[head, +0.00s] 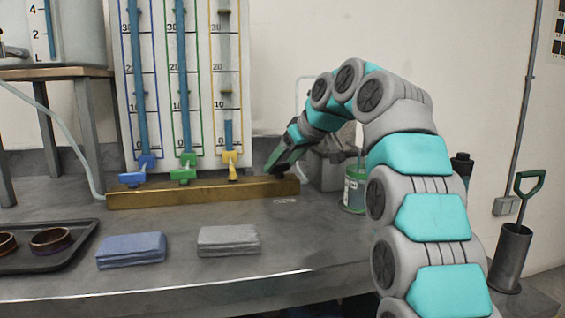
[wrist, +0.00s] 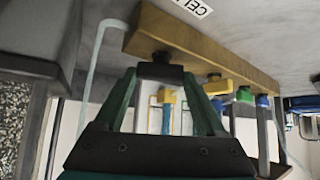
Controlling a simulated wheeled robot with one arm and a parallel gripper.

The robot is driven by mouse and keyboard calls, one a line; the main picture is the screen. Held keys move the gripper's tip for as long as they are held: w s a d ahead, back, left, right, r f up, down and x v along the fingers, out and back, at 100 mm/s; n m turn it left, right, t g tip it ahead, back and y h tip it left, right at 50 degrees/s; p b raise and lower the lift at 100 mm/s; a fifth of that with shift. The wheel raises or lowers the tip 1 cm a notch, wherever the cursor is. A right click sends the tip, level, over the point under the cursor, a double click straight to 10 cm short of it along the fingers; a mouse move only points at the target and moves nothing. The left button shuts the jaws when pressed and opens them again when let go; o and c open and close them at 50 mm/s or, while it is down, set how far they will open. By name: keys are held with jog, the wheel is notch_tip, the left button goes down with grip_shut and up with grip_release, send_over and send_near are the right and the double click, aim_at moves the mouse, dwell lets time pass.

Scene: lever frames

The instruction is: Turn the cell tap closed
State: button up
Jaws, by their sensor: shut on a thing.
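The cell tap (wrist: 160,72) is a black handle at the end of the brass bar (wrist: 215,48), beside a bench label partly reading "CEL" (wrist: 189,7). In the wrist view its handle lies crosswise between the two green fingers of my gripper (wrist: 162,77), which is shut on it. In the head view my gripper (head: 278,160) reaches down to the right end of the bar (head: 150,197) and mostly hides this tap. Blue (head: 135,177), green (head: 184,172) and yellow (head: 231,168) taps stand along the bar to the left, clear of my gripper.
A gauge board (head: 180,70) with three tubes stands behind the bar. Blue (head: 131,250) and grey (head: 229,239) folded cloths and a dark tray (head: 80,250) lie in front. A green-labelled jar (head: 354,190) stands right of the bar, close to my arm.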

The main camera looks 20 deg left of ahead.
jog(key=shift+m, duration=0.3)
jog(key=shift+s+r+m+t+h, duration=0.15)
jog(key=shift+m+t+h, duration=0.55)
jog(key=shift+m+t, duration=0.3)
jog(key=shift+a+m+t+h+p, duration=0.1)
jog(key=shift+m+t+h+p, duration=0.3)
jog(key=shift+m+p, duration=0.5)
jog(key=shift+m+h, duration=0.4)
jog(key=shift+m, duration=0.2)
jog(key=shift+a, duration=0.1)
jog(key=o, duration=1.3)
jog(key=shift+s, duration=0.1)
